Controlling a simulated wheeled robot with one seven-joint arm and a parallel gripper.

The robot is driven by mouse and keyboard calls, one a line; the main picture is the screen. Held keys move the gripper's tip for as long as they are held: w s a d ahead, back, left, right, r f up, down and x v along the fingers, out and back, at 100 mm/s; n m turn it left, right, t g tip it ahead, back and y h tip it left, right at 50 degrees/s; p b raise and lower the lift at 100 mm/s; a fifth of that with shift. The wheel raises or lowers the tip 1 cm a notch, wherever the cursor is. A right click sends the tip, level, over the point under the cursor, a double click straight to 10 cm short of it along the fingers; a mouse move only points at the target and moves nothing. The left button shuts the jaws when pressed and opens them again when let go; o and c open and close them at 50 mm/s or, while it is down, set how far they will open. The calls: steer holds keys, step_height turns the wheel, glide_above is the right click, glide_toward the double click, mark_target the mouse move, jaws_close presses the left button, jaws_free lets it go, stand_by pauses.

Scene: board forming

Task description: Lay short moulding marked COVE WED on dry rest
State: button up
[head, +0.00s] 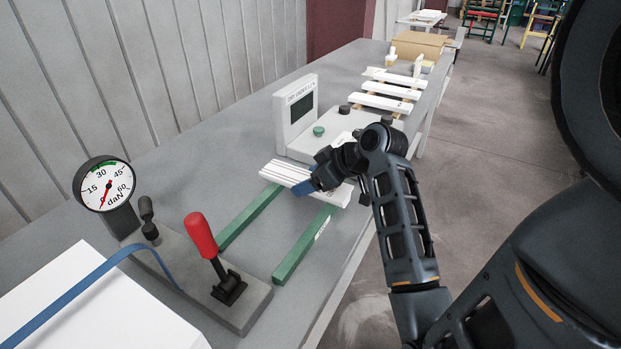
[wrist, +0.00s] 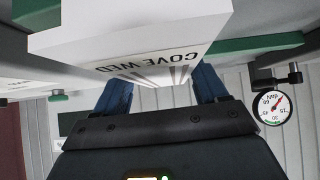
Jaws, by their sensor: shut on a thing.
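The short white moulding (head: 285,174) with grooved lines is in the head view, crosswise at the far ends of two green bars. In the wrist view, which looks upside down, its end (wrist: 140,45) carries the words COVE WED. My gripper (head: 318,182) is shut on the moulding, with blue fingers on either side of it in the wrist view. The green bars, left (head: 250,217) and right (head: 304,244), lie parallel on the bench; the right one bears a small white label, too small to read. I cannot tell whether the moulding touches the bars.
A white device with a dark screen (head: 302,108) stands just behind the moulding. Several white mouldings (head: 382,103) lie farther back. At the front left are a dial gauge (head: 104,187), a red-handled clamp (head: 201,236) and a white block (head: 100,300). The bench (head: 180,170) is clear left of the bars.

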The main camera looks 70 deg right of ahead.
steer(key=shift+f, duration=0.15)
steer(key=o, duration=1.7)
steer(key=shift+f, duration=0.1)
steer(key=shift+v, duration=3.95)
steer(key=shift+s, duration=0.1)
